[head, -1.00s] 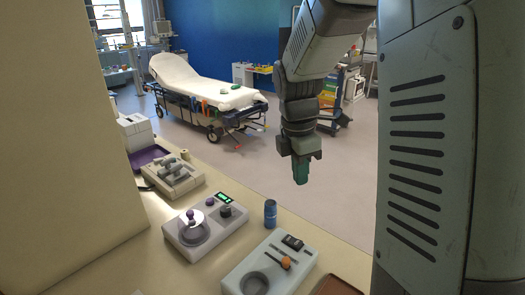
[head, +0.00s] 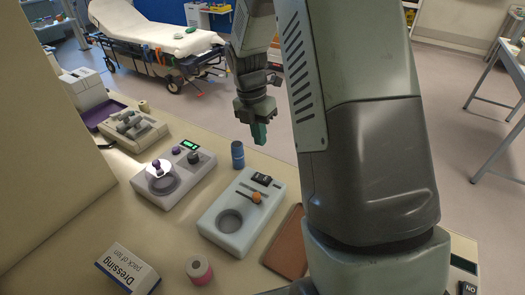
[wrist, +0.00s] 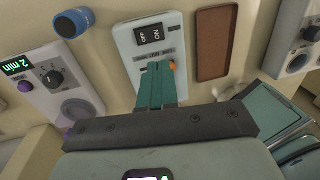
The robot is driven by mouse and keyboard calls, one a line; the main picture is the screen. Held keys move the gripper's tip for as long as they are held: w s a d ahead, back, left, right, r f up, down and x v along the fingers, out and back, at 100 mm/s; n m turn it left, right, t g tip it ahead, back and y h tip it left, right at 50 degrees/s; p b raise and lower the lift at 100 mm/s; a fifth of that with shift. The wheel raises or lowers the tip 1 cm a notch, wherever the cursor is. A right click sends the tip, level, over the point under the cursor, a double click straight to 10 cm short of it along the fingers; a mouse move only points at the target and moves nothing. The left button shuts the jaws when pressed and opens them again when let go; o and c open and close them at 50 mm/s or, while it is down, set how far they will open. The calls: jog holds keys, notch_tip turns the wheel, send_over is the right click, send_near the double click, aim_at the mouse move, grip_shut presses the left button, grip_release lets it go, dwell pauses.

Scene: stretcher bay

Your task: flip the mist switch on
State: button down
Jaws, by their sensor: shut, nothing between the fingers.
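A pale control box (head: 225,232) on the counter has a black rocker switch (head: 262,180), an orange-knobbed slider (head: 257,197) and a round recess. In the wrist view the rocker (wrist: 149,34) is marked ON and OFF; the small print below it is too blurred to read surely. I cannot tell from a label whether it is the mist switch. Which side is pressed is unclear. My gripper (head: 260,134) points down above the counter's far edge, apart from the box. Its teal fingers (wrist: 157,85) are together and empty, hiding part of the box in the wrist view.
A blue can (head: 238,155) stands beside the box. A dial unit (head: 172,182) with a green display is to the left. A brown tray (head: 287,248) lies to the right. Another switch (head: 468,288) is at the lower right. A dressing pack (head: 127,270) and pink roll (head: 200,270) are in front.

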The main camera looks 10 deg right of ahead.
aim_at(267, 179)
jog(key=f, duration=0.4)
jog(key=s+d+f, duration=0.1)
jog(key=f, duration=0.7)
jog(key=shift+s+d+f, duration=0.2)
jog(key=shift+f, duration=0.15)
jog(key=shift+s+d+f, duration=0.1)
jog(key=shift+s+f, duration=0.05)
jog(key=shift+f, duration=0.1)
jog(key=shift+w+a+r, duration=0.3)
jog(key=shift+w+a, duration=0.25)
jog(key=shift+w, duration=0.05)
jog(key=shift+r, duration=0.1)
